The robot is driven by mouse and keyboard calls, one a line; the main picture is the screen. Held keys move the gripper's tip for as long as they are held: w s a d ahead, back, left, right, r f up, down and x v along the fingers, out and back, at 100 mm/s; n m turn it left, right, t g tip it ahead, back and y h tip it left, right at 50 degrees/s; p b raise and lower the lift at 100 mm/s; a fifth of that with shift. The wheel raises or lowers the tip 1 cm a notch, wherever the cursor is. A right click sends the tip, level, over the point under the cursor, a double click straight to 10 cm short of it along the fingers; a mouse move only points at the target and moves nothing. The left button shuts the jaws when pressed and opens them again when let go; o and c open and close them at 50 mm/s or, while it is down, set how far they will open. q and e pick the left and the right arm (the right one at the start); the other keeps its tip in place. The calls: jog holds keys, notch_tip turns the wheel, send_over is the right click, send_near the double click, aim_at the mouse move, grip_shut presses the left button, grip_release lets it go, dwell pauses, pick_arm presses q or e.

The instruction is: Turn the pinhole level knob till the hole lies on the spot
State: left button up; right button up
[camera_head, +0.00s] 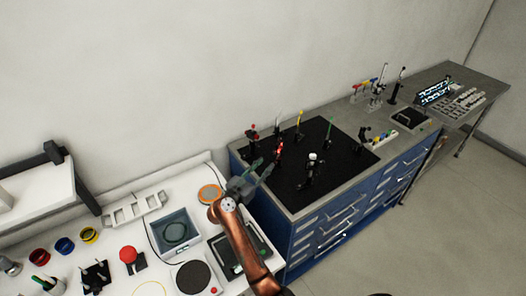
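The black optical board (345,147) lies on the blue cabinet bench. Several small mounts stand on it: a red-topped one (252,133) at the back left, a red one (279,149), a yellow one (299,119), a green one (328,130) and a black one with a pale top (311,160) near the front. I cannot tell which is the pinhole, and its knob, hole and the spot are too small to make out. My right gripper (265,169) is over the board's left edge, fingers apart and seemingly empty. My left gripper is not in view.
The white table (120,215) at left holds a grey tray (175,232), a round black plate (193,277), a red knob (128,254) and coloured rings. More small instruments and a rack (434,92) stand at the bench's far right. The board's front right is bare.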

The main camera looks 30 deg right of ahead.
aim_at(273, 154)
jog(key=x, duration=0.3)
jog(key=w+p+x, duration=0.1)
jog(key=x, duration=0.2)
jog(key=shift+w+d+f, duration=0.1)
jog(key=shift+w+f, duration=0.1)
grip_shut()
dwell(0.4)
